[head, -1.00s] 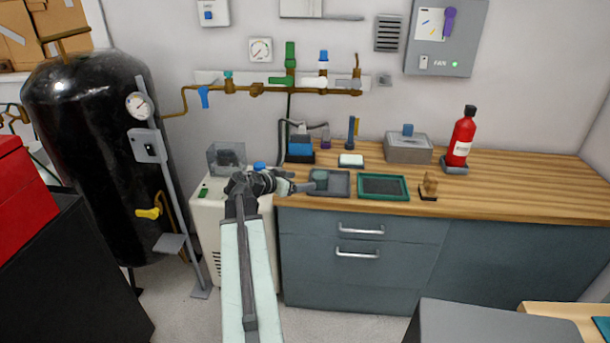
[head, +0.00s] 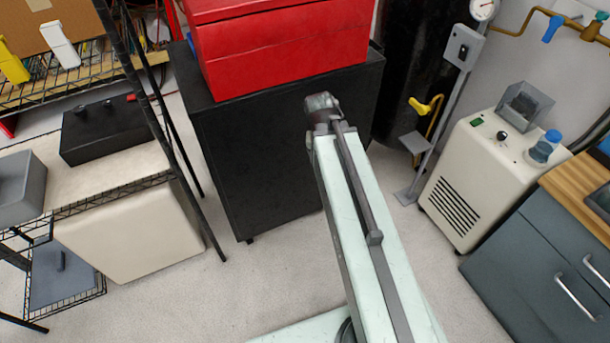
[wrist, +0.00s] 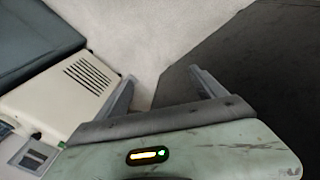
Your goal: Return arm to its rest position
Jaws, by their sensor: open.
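My gripper shows in the wrist view (wrist: 162,92), its two grey fingers spread apart with nothing between them. Pale floor lies beyond the fingers. In the head view my pale green arm reaches up the middle of the picture towards the black cabinet (head: 270,150). The gripper itself cannot be made out there, as it is hidden beyond the arm's grey far joint.
A red toolbox (head: 285,45) sits on the cabinet. A cream machine (head: 480,175) and a grey drawer unit (head: 535,265) with a wooden top stand at right. A wire rack (head: 110,185) is at left. Floor (head: 270,275) between them is clear.

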